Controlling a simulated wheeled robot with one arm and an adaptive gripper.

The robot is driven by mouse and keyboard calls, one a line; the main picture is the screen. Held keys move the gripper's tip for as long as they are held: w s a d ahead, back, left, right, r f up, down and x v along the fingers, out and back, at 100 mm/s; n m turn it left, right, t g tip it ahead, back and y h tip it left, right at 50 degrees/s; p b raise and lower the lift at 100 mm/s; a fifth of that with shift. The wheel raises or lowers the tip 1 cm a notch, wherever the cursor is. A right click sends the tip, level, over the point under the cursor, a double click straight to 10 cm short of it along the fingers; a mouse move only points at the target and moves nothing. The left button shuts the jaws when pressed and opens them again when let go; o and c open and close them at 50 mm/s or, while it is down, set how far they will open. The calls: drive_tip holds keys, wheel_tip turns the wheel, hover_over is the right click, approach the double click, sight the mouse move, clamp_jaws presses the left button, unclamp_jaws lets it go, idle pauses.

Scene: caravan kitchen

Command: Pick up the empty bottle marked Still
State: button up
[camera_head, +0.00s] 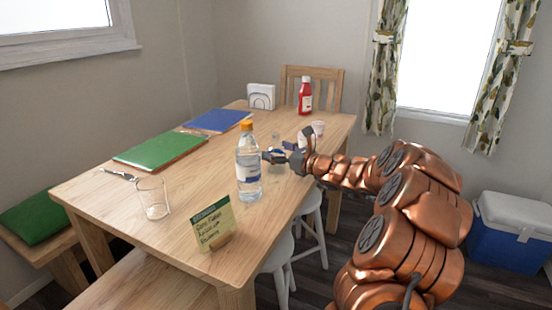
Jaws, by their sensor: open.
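A clear plastic bottle (248,178) with an orange cap and a blue and white label stands upright on the wooden table (150,195). The label's words are too small to read, and I cannot tell whether the bottle is empty. My gripper (281,155) is open, low over the table, just right of and behind the bottle. I cannot tell whether it touches the bottle. A small clear object (275,136) shows just behind my gripper; its lower part is hidden.
A drinking glass (153,198) and a note card (213,224) stand near the front. A red sauce bottle (305,98), napkin holder (261,96) and white cup (318,128) stand farther back. Stools (277,257) are at right.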

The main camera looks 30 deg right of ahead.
drive_tip(key=c, duration=0.9)
drive_tip(key=shift+r, duration=0.15)
